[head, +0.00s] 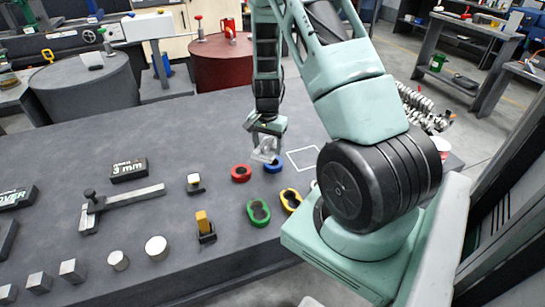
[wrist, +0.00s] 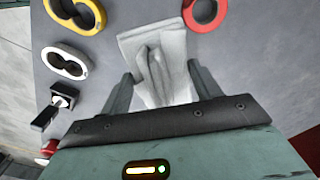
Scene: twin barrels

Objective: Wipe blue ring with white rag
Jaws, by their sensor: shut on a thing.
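My gripper (head: 265,131) is shut on the white rag (head: 263,151), which hangs bunched below the fingers. In the wrist view the rag (wrist: 158,62) is creased between my two fingers (wrist: 162,84), and its flat end spreads out beyond them. The blue ring (head: 274,163) lies on the dark grey table, just below and right of the rag in the head view. The rag overlaps part of it there; I cannot tell whether they touch. The blue ring does not show in the wrist view.
A red ring (head: 241,173) lies close to the left of the blue one. Green (head: 258,212) and yellow (head: 292,201) double rings lie nearer the table's front edge.

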